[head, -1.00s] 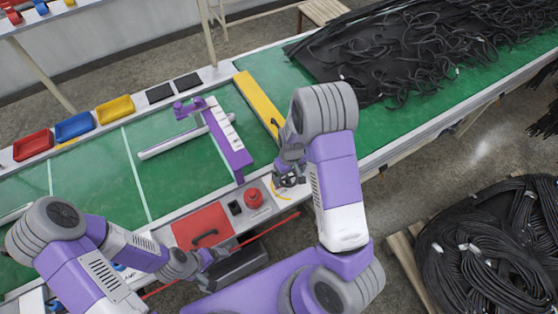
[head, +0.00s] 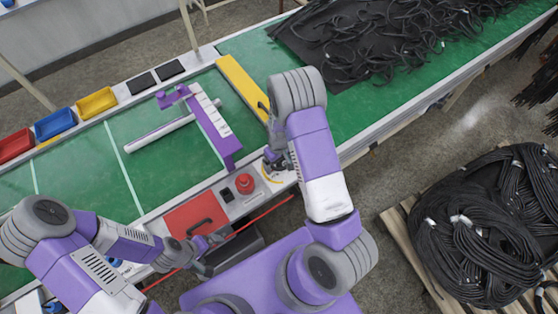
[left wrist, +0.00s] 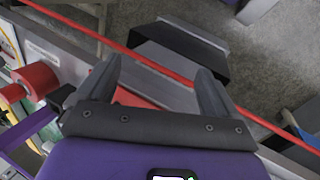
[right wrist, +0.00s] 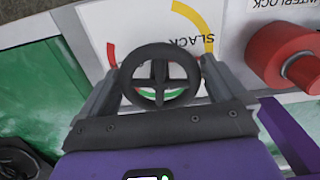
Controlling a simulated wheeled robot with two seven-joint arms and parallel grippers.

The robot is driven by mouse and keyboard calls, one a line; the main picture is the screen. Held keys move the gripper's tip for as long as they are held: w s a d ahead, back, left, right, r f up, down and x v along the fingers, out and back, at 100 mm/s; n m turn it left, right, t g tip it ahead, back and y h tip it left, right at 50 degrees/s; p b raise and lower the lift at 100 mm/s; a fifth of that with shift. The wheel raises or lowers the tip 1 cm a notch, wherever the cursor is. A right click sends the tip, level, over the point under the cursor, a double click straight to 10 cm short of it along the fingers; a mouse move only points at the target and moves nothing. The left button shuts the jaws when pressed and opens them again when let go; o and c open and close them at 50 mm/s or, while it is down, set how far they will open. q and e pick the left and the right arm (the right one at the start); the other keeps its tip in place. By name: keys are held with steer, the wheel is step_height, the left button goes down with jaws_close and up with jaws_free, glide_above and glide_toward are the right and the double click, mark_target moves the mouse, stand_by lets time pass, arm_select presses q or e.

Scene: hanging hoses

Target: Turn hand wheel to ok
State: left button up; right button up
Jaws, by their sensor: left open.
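The black hand wheel (right wrist: 160,76) has a round rim with crossed spokes. It sits over a white dial plate (right wrist: 140,25) with red, yellow and green arcs and the word SLACK, seen inverted. My right gripper (right wrist: 160,78) has one finger on each side of the wheel, both close against the rim. In the head view my right gripper (head: 277,160) is over the dial, and the wheel is mostly hidden. I see no pointer clearly. My left gripper (left wrist: 160,80) is open and empty; in the head view it (head: 205,244) is near the red panel (head: 195,218).
A red interlock button (right wrist: 288,58) stands right beside the dial. A red cord (left wrist: 150,62) runs past my left gripper. A purple-and-white frame (head: 215,125) and a yellow bar (head: 242,86) are on the green table. Black hoses (head: 390,40) lie piled at the back.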

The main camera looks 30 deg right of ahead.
steer(key=c, duration=0.7)
steer(key=shift+o, duration=0.2)
steer(key=shift+m, duration=0.5)
steer(key=m, duration=0.7)
steer(key=m+p, duration=0.1)
steer(key=m, duration=0.4)
steer(key=shift+r, duration=0.1)
steer(key=shift+m+p, duration=0.4)
steer(key=shift+m, duration=1.4)
